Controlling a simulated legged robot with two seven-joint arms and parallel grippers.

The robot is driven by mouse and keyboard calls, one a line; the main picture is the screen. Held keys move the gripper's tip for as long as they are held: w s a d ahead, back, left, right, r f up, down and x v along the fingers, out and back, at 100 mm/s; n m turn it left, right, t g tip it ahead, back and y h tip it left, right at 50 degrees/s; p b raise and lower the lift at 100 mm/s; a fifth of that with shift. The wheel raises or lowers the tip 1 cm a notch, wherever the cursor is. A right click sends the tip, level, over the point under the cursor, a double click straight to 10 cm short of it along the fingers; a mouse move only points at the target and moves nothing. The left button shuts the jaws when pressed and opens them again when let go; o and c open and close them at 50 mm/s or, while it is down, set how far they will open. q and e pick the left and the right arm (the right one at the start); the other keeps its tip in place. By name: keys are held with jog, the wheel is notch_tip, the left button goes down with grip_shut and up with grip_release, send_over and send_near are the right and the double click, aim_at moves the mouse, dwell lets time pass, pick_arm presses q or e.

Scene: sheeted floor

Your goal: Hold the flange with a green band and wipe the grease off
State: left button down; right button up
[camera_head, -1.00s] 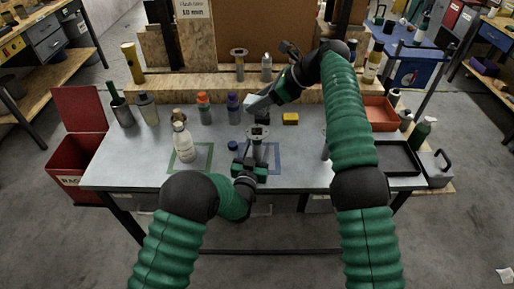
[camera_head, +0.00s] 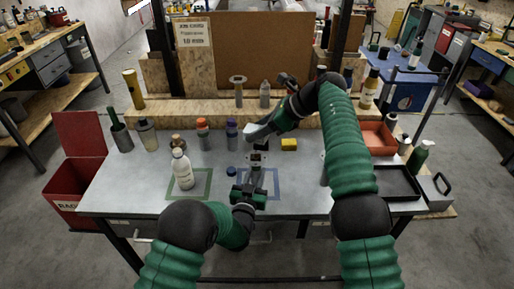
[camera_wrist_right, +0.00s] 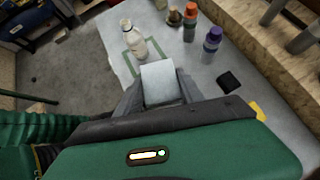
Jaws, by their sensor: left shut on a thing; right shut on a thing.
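My right gripper (camera_head: 270,127) is shut on a pale folded cloth (camera_head: 258,132), above and behind the flange. The cloth (camera_wrist_right: 164,82) shows between the fingers in the right wrist view. The cloth and flange look apart, though the exact gap is unclear. The flange is not visible in the wrist view.
A white bottle (camera_head: 182,170) stands at the green square, left of the flange. A blue cap (camera_head: 231,171) and yellow block (camera_head: 289,144) lie nearby. Orange-topped (camera_head: 203,134) and purple (camera_head: 232,134) bottles stand behind. Another flange (camera_head: 239,91) stands on the wooden ledge. A red bin (camera_head: 72,190) is left.

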aim_at(251, 158)
jog(key=shift+a, duration=1)
jog(key=shift+f, duration=3.75)
jog(key=shift+d+f, duration=0.25)
grip_shut()
jog(key=shift+d, duration=1.85)
pick_arm(q)
jog(key=shift+r, duration=0.1)
pick_arm(e)
jog(key=a, duration=0.4)
jog(key=shift+a, duration=0.1)
notch_tip(251, 158, up, 2)
jog(key=shift+r, duration=3)
